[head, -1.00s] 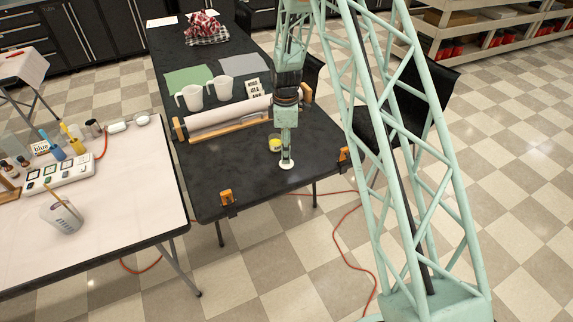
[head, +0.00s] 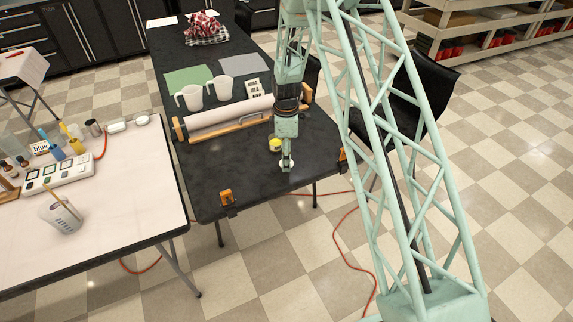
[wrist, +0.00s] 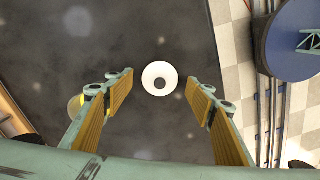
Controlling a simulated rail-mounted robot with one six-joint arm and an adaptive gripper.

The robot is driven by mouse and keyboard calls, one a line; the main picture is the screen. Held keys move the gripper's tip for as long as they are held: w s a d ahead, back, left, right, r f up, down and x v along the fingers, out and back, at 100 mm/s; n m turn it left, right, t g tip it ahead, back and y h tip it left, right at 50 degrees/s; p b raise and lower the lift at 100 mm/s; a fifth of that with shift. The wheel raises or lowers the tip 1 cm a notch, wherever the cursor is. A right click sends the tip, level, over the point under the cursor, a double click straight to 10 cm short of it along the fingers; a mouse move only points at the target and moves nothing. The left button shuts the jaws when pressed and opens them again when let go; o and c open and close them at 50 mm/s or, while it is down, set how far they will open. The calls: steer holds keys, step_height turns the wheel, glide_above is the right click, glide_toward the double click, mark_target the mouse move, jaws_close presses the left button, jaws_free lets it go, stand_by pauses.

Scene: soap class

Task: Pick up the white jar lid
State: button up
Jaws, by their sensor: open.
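The white jar lid (wrist: 160,78) lies on the black table as a round white disc with a dark centre. In the wrist view it shows between and beyond my two open fingers, with clear gaps on both sides. In the head view my gripper (head: 286,168) points down over the front of the table and hides most of the lid (head: 291,162). My gripper is open and empty. How high the fingertips are above the lid is hard to tell.
A yellow-topped jar (head: 275,145) stands close behind my gripper. A paper roll on a wooden holder (head: 228,121) lies farther back, with two white pitchers (head: 190,97) beyond. Orange clamps (head: 226,197) grip the table edge.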

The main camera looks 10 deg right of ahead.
steer(key=shift+f, duration=0.5)
steer(key=shift+c, duration=0.2)
steer(key=c, duration=0.7)
